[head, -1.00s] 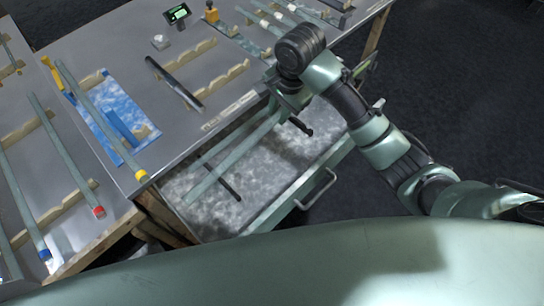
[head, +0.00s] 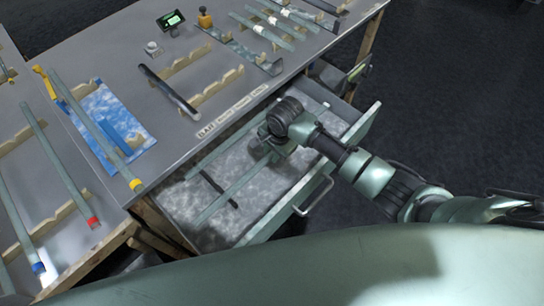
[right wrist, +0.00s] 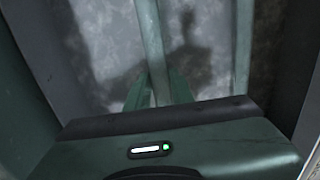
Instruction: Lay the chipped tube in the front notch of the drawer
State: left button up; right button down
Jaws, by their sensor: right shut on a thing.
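The pale green glass tube (head: 230,190) runs lengthwise over the grey-lined open drawer (head: 178,200). My right gripper (head: 272,155) is low over the drawer and shut on this tube. In the right wrist view the tube (right wrist: 151,40) passes between the fingers (right wrist: 154,92). A dark notched rest (head: 212,181) crosses the drawer's left part, and the tube passes over it. I cannot tell whether the tube touches the notch. The chip does not show. The other end of the drawer is partly hidden by my arm. My left gripper is not in view.
A second pale green strip (right wrist: 243,40) runs parallel along the drawer; tube or edge is unclear. The drawer front has a handle (head: 314,196). The bench above holds racks, a black rod (head: 168,90), a blue mat (head: 128,112) and several tubes.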

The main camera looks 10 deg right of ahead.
jog(key=shift+f, duration=1.4)
jog(key=shift+f, duration=0.2)
jog(key=c, duration=1.2)
grip_release()
notch_tip(320, 180, up, 12)
jog(key=s+d+p, duration=0.1)
jog(key=s, duration=0.1)
jog(key=shift+d+r, duration=0.1)
